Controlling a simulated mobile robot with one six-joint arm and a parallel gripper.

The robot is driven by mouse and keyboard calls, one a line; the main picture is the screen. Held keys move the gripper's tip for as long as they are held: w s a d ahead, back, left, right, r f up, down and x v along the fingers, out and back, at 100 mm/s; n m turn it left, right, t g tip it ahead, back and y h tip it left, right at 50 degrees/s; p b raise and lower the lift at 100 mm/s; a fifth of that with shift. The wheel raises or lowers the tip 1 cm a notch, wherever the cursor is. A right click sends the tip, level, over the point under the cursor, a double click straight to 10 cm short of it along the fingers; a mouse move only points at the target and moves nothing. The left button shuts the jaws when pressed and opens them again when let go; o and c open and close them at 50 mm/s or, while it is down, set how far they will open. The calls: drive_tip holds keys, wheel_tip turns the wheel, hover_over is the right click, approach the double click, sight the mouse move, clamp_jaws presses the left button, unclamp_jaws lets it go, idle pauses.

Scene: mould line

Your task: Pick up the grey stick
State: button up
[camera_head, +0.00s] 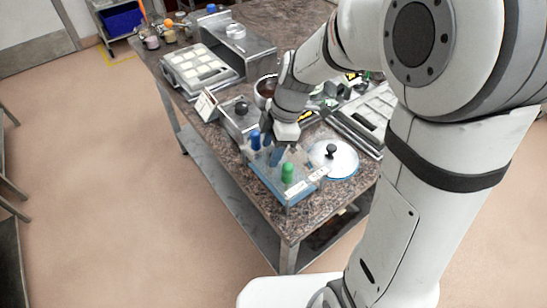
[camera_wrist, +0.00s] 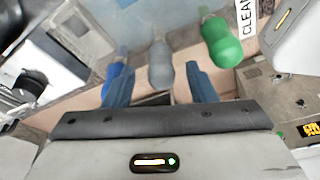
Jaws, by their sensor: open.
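The grey stick (camera_wrist: 160,62) shows its rounded grey handle in the wrist view, between the two blue fingers. My gripper (camera_wrist: 158,77) is open, with one finger on each side of the handle and gaps beside it. In the head view my gripper (camera_head: 272,143) is over a clear, blue-tinted holder (camera_head: 262,179) at the table's near end. There I cannot make out the grey stick near my fingers.
A green stick (camera_wrist: 221,42) stands right of the grey one, and a blue stick (camera_wrist: 112,78) is beside my left finger. A white round lid with a black knob (camera_head: 333,160) lies right of the holder. A metal box (camera_head: 240,117) stands behind it.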

drive_tip(key=shift+a+f, duration=0.15)
drive_tip(key=shift+f, duration=0.45)
drive_tip(key=shift+c, duration=0.5)
drive_tip(key=c, duration=1)
